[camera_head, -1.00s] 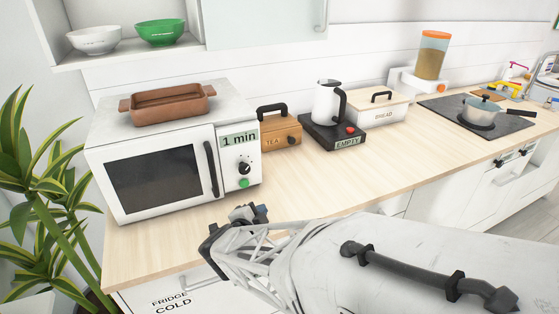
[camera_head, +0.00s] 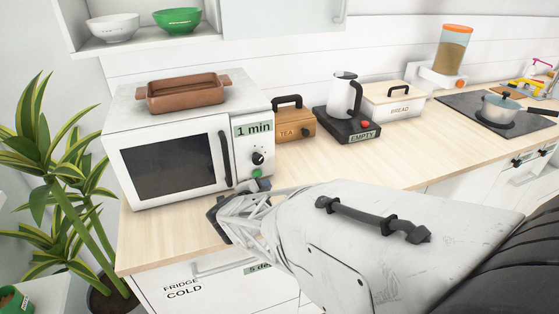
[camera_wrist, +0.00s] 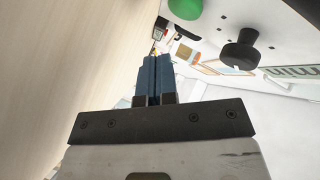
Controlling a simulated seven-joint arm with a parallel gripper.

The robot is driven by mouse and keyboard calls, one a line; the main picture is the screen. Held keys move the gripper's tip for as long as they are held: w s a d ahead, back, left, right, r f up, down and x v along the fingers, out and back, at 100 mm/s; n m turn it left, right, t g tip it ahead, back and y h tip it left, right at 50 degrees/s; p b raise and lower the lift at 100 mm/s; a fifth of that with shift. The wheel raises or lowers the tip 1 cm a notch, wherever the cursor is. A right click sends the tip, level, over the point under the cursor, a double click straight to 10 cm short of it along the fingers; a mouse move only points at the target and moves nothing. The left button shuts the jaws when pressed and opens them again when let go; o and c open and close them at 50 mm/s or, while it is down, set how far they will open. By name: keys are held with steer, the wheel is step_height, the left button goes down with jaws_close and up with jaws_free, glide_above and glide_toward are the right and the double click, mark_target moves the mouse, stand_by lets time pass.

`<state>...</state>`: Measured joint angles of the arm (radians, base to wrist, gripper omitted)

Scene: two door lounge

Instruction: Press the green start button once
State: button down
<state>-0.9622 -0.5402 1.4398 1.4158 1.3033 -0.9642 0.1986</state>
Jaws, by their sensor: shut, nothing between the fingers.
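The white microwave (camera_head: 119,133) stands on the wooden counter at the left. Its green start button (camera_head: 257,173) is low on the right-hand panel, below a black dial (camera_head: 258,157) and a "1 min" label (camera_head: 254,129). My gripper (camera_head: 262,185) is shut and empty, just in front of the panel and just below the button; in the head view I cannot tell whether they touch. In the wrist view my blue fingertips (camera_wrist: 154,62) are together, and the green button (camera_wrist: 186,8) is at the top, apart from them. The dial also shows there (camera_wrist: 240,50).
A brown dish (camera_head: 186,96) sits on the microwave. To its right are a tea box (camera_head: 292,125), a kettle (camera_head: 341,97) on a base labelled EMPTY, and a bread box (camera_head: 392,101). The counter (camera_head: 400,152) in front of these is clear.

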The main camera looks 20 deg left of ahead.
steer(key=shift+w+a, duration=0.75)
steer(key=shift+w+a, duration=0.1)
stand_by(1.8)
steer(key=shift+w+a, duration=0.2)
steer(key=shift+w+a, duration=0.35)
stand_by(1.4)
steer(key=shift+s+d, duration=0.1)
stand_by(0.3)
steer(key=shift+s+d, duration=0.55)
steer(key=shift+s, duration=0.1)
steer(key=shift+s+d, duration=1.65)
steer(key=shift+d, duration=0.1)
